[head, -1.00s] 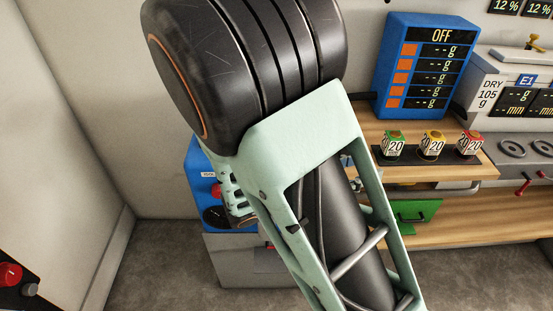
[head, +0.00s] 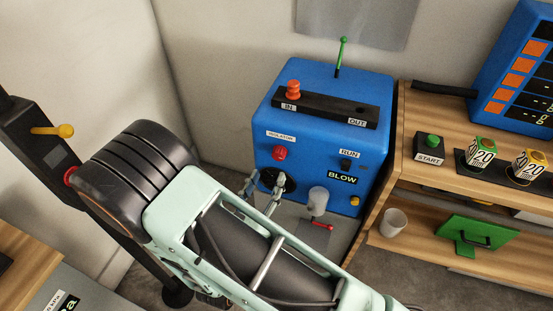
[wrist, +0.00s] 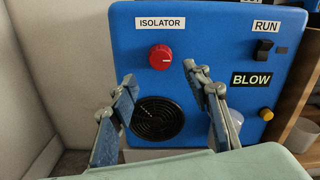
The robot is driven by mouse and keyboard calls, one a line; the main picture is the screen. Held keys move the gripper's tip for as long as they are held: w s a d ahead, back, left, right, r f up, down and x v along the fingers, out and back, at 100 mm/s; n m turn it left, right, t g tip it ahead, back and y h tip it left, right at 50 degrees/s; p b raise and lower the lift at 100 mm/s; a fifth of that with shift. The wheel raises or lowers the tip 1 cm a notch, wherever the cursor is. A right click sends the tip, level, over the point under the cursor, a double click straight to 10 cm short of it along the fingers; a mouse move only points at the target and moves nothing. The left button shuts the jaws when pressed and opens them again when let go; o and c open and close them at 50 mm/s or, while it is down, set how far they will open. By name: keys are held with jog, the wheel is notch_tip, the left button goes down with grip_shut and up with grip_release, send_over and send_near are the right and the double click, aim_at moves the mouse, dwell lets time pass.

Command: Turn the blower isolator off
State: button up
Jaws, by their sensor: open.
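The blower is a blue box (head: 322,88) standing against the back wall. Its isolator is a red round knob (head: 279,153) under the ISOLATOR label; it also shows in the wrist view (wrist: 161,57), with a small white mark on its right side. My gripper (head: 263,183) is in front of the blower, just below the knob in the head view. In the wrist view my gripper (wrist: 157,82) has its two fingers spread, one to each side below the knob. It is empty and appears apart from the knob.
A black RUN switch (head: 346,164), a yellow knob (head: 354,201) and a dark round vent (wrist: 157,118) share the blower's front. A whitish cylinder (head: 318,201) stands low at the front. Wooden shelves (head: 418,180) stand close on the right.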

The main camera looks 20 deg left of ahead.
aim_at(277, 158)
jog(key=w, duration=0.8)
jog(key=shift+d+b, duration=0.3)
jog(key=shift+d, duration=0.05)
jog(key=shift+c, duration=0.3)
jog(key=c, duration=1.1)
